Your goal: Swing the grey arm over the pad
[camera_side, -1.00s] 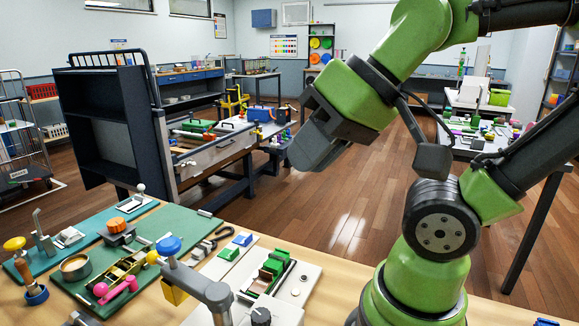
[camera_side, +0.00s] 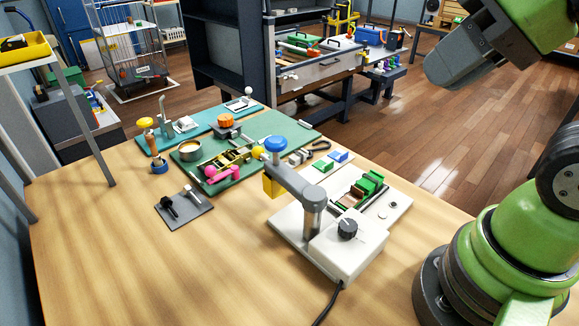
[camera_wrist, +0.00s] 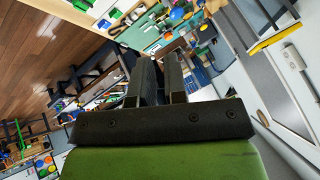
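The grey arm (camera_side: 294,182) stands on a post on a white base (camera_side: 345,248). It reaches to the upper left, with a blue knob (camera_side: 275,145) on its free end and a yellow block (camera_side: 272,187) hanging under it. A flat dark grey plate (camera_side: 184,210) with a black and a white piece on it lies to the left; I cannot tell whether it is the pad. My gripper (camera_side: 436,74) is high at the upper right, well away from the grey arm. In the wrist view its two fingers (camera_wrist: 160,75) stand apart with nothing seen between them.
Green boards (camera_side: 233,170) with several fixtures, including an orange knob (camera_side: 226,121) and a pink handle (camera_side: 222,175), lie behind the grey arm. A white plate with green blocks (camera_side: 370,187) is to its right. The wooden table (camera_side: 150,275) is bare at front left.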

